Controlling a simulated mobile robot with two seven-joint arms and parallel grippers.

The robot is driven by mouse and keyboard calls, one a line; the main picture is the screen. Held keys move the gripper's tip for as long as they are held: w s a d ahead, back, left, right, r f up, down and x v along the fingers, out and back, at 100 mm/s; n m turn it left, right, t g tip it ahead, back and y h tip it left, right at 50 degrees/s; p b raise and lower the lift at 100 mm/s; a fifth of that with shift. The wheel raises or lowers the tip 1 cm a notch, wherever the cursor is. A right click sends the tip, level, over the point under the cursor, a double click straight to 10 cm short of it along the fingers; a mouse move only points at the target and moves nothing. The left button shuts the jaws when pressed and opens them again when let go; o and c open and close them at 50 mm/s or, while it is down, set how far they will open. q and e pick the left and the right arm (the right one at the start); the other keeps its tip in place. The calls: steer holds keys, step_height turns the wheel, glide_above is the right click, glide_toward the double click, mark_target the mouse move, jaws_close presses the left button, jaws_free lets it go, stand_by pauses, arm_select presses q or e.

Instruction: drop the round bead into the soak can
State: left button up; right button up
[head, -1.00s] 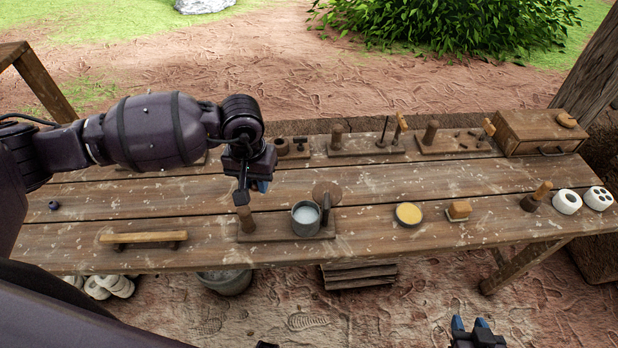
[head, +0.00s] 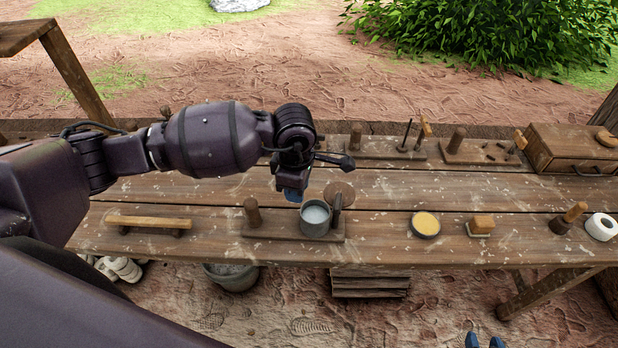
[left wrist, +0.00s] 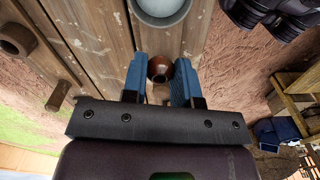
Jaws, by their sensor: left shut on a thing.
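The soak can (head: 315,219) is a grey open can with pale liquid in it, standing upright on a wooden board. Its rim and liquid also show at the top of the left wrist view (left wrist: 161,8). My left gripper (head: 291,194) is above the board, just left of and behind the can's mouth. In the left wrist view its blue fingers are shut on the round bead (left wrist: 159,68), which is reddish brown. The bead is apart from the can; the gripper hides it in the head view. My right gripper (head: 484,343) shows only blue fingertips at the bottom edge, apart.
A wooden post (head: 252,211) stands left of the can, and a round brown disc (head: 340,194) stands right behind it. A yellow-filled dish (head: 425,225) and a block (head: 481,225) lie further right. A wooden bar (head: 148,222) lies left.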

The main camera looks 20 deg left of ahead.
arm_select(q)
steer(key=f+n+b, duration=0.1)
steer(key=n, duration=0.2)
steer(key=w+d+f+n+b, duration=0.1)
steer(key=n+b, duration=0.1)
steer(key=n, duration=0.2)
steer(key=d+f+n+b, duration=0.1)
steer(key=n+b, duration=0.1)
steer(key=n, duration=0.2)
steer(key=shift+w+d+f, duration=0.1)
steer(key=shift+w+f, duration=0.2)
steer(key=shift+f, duration=0.05)
steer(key=shift+r, duration=0.1)
steer(key=o, duration=1)
